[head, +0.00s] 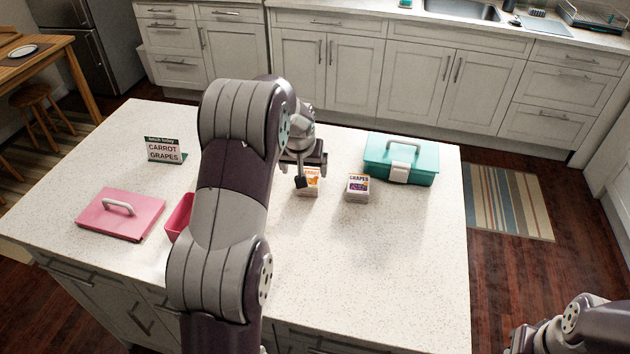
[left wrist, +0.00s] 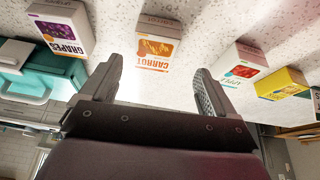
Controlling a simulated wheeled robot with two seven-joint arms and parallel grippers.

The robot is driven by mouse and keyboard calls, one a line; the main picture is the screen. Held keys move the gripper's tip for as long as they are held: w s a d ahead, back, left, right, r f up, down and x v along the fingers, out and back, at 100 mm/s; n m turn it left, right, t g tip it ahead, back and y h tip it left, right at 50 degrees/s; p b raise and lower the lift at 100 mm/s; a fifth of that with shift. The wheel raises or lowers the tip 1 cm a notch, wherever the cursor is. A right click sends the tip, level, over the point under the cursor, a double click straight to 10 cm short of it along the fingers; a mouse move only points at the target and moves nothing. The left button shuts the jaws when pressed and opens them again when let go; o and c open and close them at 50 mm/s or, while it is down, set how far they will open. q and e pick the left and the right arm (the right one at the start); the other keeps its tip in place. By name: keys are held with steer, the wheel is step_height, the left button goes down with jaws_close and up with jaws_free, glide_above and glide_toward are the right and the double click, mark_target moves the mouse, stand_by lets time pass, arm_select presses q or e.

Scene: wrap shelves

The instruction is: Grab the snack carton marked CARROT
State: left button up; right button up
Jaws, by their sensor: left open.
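The CARROT carton (head: 309,184) is white with an orange picture and stands on the island counter, partly behind my left gripper (head: 311,171) in the head view. In the left wrist view the CARROT carton (left wrist: 156,46) appears upside down, between and beyond the two fingertips. My left gripper (left wrist: 157,68) is open and empty, with a finger to each side of the carton's outline; I see no contact. The GRAPES carton (head: 357,187) stands just right of it. My right arm (head: 575,328) shows at the lower right; its finger state is unclear.
A teal lunch box (head: 401,160) stands behind the GRAPES carton. A red-labelled carton (left wrist: 239,67) and a yellow carton (left wrist: 284,86) show in the wrist view. A sign (head: 164,150), pink lid (head: 120,213) and pink box (head: 180,217) are left. The front right counter is clear.

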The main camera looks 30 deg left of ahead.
mark_target(309, 177)
arm_select(q)
steer(key=x, duration=0.2)
steer(key=p+x, duration=0.1)
steer(key=x, duration=0.4)
steer(key=shift+w+d+r, duration=0.15)
steer(key=shift+w+d, duration=0.1)
steer(key=shift+d+r, duration=0.1)
steer(key=shift+d, duration=0.05)
steer(key=c, duration=1.1)
steer(key=shift+o, duration=0.2)
steer(key=shift+r, duration=0.1)
